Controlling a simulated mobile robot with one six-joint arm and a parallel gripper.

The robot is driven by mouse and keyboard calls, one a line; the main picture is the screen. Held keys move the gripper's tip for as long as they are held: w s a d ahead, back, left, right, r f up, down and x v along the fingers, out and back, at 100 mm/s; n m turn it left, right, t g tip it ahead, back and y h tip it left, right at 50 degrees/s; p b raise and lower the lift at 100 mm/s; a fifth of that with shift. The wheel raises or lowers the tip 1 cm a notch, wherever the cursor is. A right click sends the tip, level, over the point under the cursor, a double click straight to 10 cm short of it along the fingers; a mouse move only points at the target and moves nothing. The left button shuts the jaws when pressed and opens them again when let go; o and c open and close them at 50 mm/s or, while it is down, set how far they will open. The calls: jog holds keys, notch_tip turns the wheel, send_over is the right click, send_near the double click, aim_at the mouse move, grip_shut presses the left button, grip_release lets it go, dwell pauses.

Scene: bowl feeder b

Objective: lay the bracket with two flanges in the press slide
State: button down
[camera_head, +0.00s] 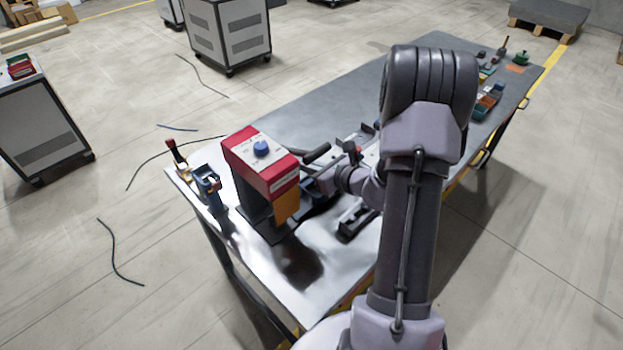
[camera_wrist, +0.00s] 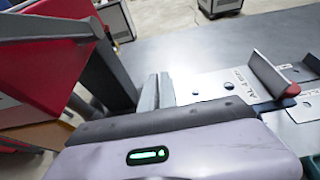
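A pale metal plate (camera_wrist: 222,86) with holes and a printed "AL-4…" label lies right of my fingers in the wrist view. An upright flange (camera_wrist: 272,74) stands at its right; whether it belongs to the plate is unclear. No second flange can be made out. My gripper (camera_wrist: 157,92) has its two grey fingers close together at the plate's left edge. I cannot tell whether a thin flange is between them. The red press (camera_head: 262,163) stands just left of my gripper in the head view. Its slide is not clearly visible there, partly behind my wrist.
The press also fills the left of the wrist view (camera_wrist: 45,60). Small parts (camera_head: 487,103) lie at the far right end. The grey tabletop (camera_head: 320,105) behind the press is clear.

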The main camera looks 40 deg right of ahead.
notch_tip(320, 180, down, 7)
jog(key=shift+s+r+b, duration=0.1)
jog(key=shift+b, duration=1)
jog(key=c, duration=1.6)
grip_release()
jog(key=shift+c, duration=0.2)
jog(key=shift+r, duration=0.15)
jog(key=p+v, duration=0.3)
jog(key=v, duration=0.9)
